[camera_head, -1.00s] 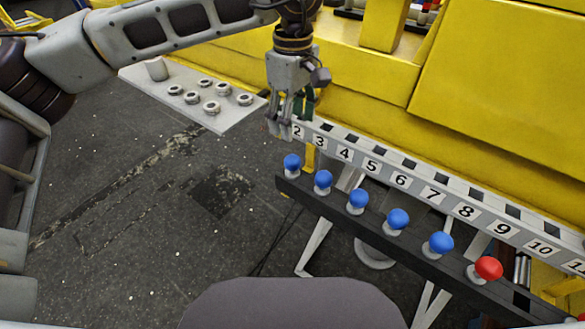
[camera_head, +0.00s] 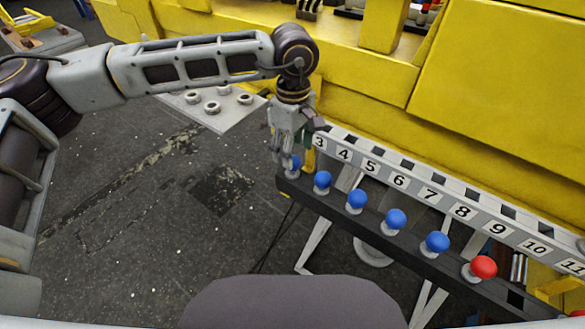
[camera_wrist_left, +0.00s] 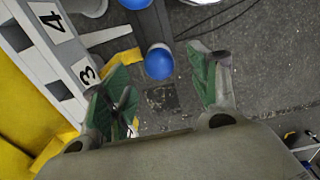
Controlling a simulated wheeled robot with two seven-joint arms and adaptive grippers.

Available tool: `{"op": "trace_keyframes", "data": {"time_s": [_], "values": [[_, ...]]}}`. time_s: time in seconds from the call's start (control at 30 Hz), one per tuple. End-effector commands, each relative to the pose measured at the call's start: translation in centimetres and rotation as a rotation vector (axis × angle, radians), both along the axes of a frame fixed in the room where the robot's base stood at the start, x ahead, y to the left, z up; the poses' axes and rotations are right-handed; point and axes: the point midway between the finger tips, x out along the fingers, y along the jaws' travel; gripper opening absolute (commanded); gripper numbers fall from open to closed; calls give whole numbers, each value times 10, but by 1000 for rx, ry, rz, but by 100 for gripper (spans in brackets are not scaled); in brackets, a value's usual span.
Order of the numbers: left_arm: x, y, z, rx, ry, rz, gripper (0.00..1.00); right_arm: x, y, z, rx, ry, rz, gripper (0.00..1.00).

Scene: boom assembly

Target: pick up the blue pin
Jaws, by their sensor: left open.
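Several blue pins stand in a row in a dark rail (camera_head: 330,212) below the numbered strip. The leftmost blue pin (camera_head: 296,164) is partly hidden behind my left gripper (camera_head: 286,162), which points down at the rail's left end. In the left wrist view, that blue pin (camera_wrist_left: 158,62) shows its round head ahead of and between the two open green-padded fingers of my left gripper (camera_wrist_left: 165,80), with nothing held. Further blue pins, such as the second one (camera_head: 322,180), stand to the right. My right gripper is not in view.
A red pin (camera_head: 483,267) stands at the right of the row. The white numbered strip (camera_head: 430,190) runs just behind the rail, against the yellow structure (camera_head: 500,90). A pale plate (camera_head: 222,118) with several nuts is behind left.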

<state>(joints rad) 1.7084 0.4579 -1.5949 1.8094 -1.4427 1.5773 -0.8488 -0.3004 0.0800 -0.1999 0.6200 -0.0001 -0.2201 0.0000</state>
Motion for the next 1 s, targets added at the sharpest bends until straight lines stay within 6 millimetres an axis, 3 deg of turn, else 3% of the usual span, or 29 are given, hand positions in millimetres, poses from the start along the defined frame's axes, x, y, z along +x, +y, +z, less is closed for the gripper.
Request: {"op": "trace_keyframes", "data": {"time_s": [0.27,0.73,1.0], "values": [[0,-1,-4,0,1,0,61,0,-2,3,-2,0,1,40],[0,-3,-45,0,1,0,61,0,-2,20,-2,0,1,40],[0,-3,-52,0,1,0,61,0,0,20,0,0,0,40]]}}
